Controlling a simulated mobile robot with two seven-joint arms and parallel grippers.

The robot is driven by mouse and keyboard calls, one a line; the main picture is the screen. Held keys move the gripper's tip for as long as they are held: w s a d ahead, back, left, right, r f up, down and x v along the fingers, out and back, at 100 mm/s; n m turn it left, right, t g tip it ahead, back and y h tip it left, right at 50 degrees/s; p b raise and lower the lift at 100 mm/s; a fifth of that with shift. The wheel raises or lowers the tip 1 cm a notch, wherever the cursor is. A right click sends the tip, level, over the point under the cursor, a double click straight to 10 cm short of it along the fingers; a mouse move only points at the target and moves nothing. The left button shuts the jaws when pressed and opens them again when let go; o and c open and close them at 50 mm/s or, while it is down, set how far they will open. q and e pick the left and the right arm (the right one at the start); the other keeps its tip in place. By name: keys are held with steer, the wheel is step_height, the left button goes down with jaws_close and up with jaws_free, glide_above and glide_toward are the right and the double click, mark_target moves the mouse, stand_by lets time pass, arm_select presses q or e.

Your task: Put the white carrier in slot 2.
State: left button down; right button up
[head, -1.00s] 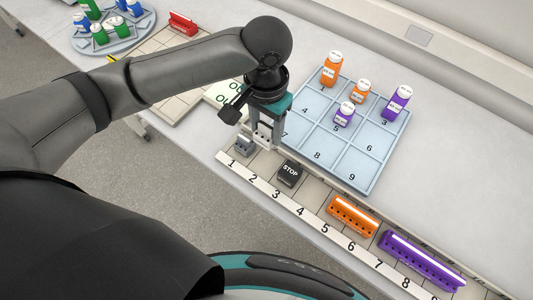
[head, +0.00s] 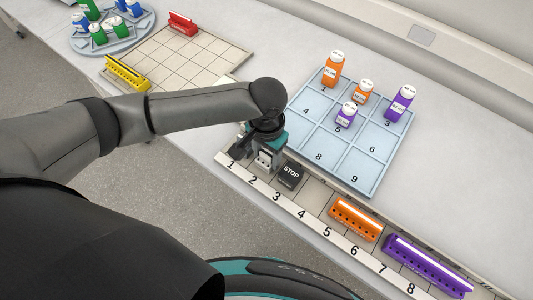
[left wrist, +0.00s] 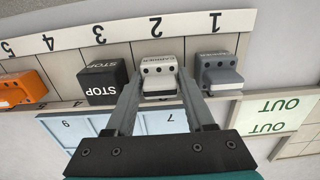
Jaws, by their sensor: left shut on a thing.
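The white carrier (left wrist: 159,72) is between the fingers of my left gripper (head: 266,158) in the left wrist view, where it has a label and dark holes. My left gripper is shut on it. The carrier is over slot 2 of the numbered rack (head: 307,219), in line with the printed 2, between the grey carrier (left wrist: 216,72) in slot 1 and the black STOP block (left wrist: 103,82) in slot 3. I cannot tell whether its base touches the slot floor. In the head view my gripper mostly hides the white carrier. My right gripper is not in view.
An orange carrier (head: 354,219) and a purple carrier (head: 426,265) sit further right in the rack. Behind it is a blue numbered tray (head: 378,180) with orange and purple bottles. A yellow carrier (head: 127,73) and a red carrier (head: 183,23) stand by the grid mat (head: 190,58).

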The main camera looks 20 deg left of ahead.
mark_target(267, 153)
arm_select(q)
steer(key=shift+c, duration=1.3)
jaws_free()
step_height(267, 153, up, 12)
steer(key=p, duration=0.1)
steer(key=shift+p, duration=0.4)
